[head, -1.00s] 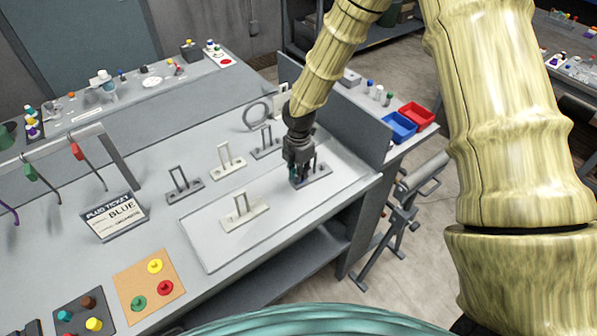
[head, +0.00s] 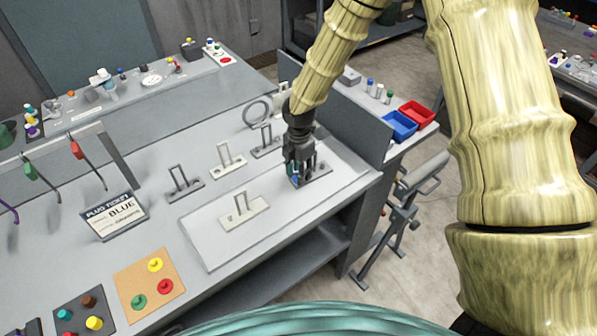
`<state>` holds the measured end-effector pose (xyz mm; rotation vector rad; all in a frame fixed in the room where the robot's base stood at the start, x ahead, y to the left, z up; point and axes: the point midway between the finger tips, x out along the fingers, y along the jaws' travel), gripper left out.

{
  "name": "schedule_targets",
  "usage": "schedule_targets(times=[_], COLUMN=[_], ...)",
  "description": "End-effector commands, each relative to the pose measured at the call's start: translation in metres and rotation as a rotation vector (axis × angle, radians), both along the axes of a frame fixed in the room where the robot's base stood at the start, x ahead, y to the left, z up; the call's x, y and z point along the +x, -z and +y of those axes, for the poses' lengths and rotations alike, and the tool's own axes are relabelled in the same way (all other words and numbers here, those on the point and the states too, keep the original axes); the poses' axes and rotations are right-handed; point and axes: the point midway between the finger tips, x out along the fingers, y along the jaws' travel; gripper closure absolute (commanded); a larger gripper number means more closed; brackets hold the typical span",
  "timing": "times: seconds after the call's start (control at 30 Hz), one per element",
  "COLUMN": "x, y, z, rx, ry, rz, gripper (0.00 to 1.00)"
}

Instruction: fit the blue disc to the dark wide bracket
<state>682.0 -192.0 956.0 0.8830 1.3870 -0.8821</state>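My gripper (head: 301,178) points down at the dark bracket (head: 322,172) on the right part of the pale mat (head: 215,258). The bracket is a flat dark base with an upright part, and my fingers hide much of it. A small blue patch, likely the blue disc (head: 295,180), shows at my fingertips, low by the bracket's left side. Most of it is hidden, so I cannot tell whether it is seated or whether the fingers grip it. A pale bracket (head: 243,212) stands on the same mat, to the left and nearer.
More brackets, two dark (head: 185,186) (head: 266,145) and one pale (head: 228,161), stand behind the mat. An orange board (head: 136,296) holds yellow, red and green plugs. A grey panel (head: 350,125) rises behind my gripper.

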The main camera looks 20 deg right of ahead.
Motion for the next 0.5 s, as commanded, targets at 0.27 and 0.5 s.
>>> schedule_targets(times=[0.27, 0.5], x=[0.001, 0.001], y=[-0.044, -0.083], z=[0.000, 0.000], rx=[0.002, 0.001], ry=[0.001, 0.000], rz=[-0.004, -0.003], gripper=[0.65, 0.65])
